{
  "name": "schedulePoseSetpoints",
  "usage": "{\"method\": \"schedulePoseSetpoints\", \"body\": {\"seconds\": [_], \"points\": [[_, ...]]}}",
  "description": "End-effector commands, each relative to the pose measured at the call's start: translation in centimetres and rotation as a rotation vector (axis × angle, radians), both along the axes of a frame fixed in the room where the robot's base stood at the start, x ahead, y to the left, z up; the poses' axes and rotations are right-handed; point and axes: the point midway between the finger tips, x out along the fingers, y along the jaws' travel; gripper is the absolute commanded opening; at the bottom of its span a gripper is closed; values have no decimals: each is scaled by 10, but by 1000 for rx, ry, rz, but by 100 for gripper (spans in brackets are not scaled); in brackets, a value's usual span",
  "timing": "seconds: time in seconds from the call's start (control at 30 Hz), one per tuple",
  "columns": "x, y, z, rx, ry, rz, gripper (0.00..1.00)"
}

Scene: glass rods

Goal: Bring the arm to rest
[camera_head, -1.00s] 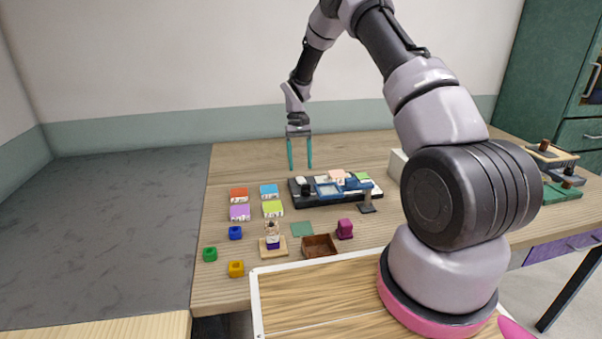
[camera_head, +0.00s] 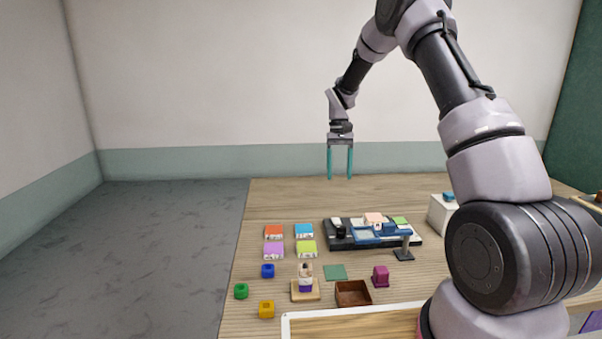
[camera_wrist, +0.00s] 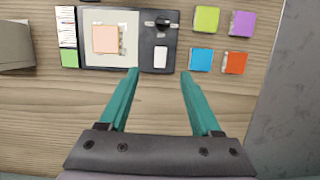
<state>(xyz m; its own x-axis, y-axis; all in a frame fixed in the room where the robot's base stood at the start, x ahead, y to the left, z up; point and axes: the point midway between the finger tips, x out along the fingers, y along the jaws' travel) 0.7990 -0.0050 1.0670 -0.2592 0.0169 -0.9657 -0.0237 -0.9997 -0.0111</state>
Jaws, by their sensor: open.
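My gripper (camera_head: 340,176) hangs with its teal fingers pointing down, above the far part of the wooden table (camera_head: 480,188). Its fingers are apart and nothing is between them. In the wrist view my gripper (camera_wrist: 160,74) is also open and empty, with bare wood between the fingers. The dark tray-like station (camera_head: 330,242) lies nearer to the robot than the gripper, and the gripper touches nothing.
Four coloured blocks, among them a red one (camera_head: 274,232), sit left of the station. A brown open box (camera_head: 353,293), a magenta piece (camera_head: 380,276), and small blue, green and yellow (camera_head: 266,309) pieces stand nearer. A white box (camera_head: 441,211) stands at right.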

Motion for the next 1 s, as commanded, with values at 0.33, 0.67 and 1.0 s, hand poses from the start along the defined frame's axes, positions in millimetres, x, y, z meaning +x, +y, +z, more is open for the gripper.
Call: {"method": "schedulePoseSetpoints", "body": {"seconds": [0.33, 0.67, 1.0], "points": [[-74, -21, 153, 47, -256, -100, 65], [-179, -38, 238, 106, -494, -208, 65], [-288, -50, 265, 182, -731, -321, 65]]}}
